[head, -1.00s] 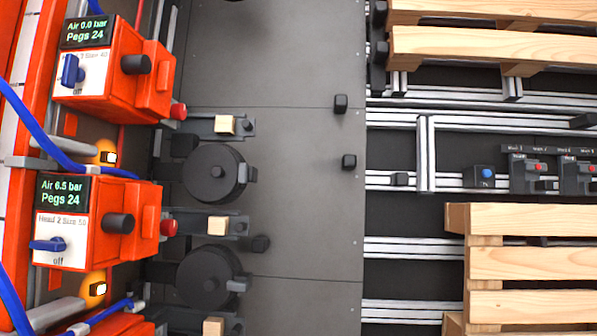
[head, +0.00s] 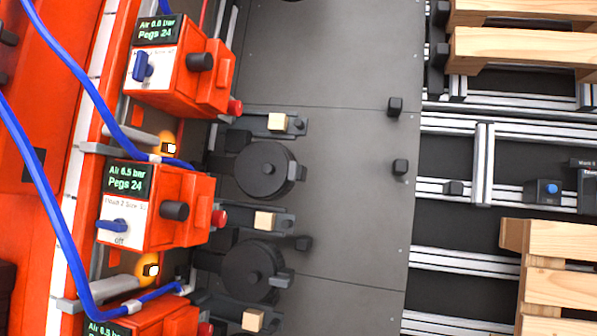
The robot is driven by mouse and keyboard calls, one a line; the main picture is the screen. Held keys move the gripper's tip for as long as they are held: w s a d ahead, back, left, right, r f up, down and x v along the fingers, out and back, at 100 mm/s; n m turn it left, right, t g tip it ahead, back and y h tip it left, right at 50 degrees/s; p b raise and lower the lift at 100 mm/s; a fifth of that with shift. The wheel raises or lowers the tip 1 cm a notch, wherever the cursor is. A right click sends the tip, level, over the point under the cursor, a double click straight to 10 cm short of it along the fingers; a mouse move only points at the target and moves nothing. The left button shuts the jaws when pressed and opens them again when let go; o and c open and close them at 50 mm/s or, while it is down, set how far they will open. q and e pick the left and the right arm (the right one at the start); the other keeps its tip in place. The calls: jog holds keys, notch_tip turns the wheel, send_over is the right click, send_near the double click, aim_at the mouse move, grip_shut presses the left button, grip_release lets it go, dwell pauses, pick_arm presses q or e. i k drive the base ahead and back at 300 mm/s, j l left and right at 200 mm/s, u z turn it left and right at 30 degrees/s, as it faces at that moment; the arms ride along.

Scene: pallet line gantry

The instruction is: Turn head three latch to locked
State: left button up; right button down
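Several orange head units stand in a column at the left. The middle unit (head: 170,230) has a label that seems to read Head 2, a screen with Air 6.5 bar and Pegs 24, and a blue latch (head: 112,226) lying level above the word off. The upper unit (head: 180,80) shows Air 0.0 bar and Pegs 24; its blue latch (head: 143,67) stands upright and covers part of the label, so its head number is unreadable. The lower unit (head: 150,323) is cut off by the bottom edge, its latch out of view. Neither gripper is in view.
Blue hoses (head: 78,75) run across the left side. Black round discs (head: 266,168) and holders with wooden blocks (head: 266,219) sit right of the units. A grey plate (head: 345,200) lies mostly clear. Wooden pallets (head: 530,50) rest on rails at the right.

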aim_at(292, 173)
jog(key=i+l, duration=0.25)
jog(key=l, duration=0.15)
jog(key=i+l, duration=0.25)
jog(key=l, duration=0.15)
jog(key=i+l+u, duration=0.1)
jog(key=l, duration=0.3)
jog(key=i+u, duration=0.15)
jog(key=u, duration=1.6)
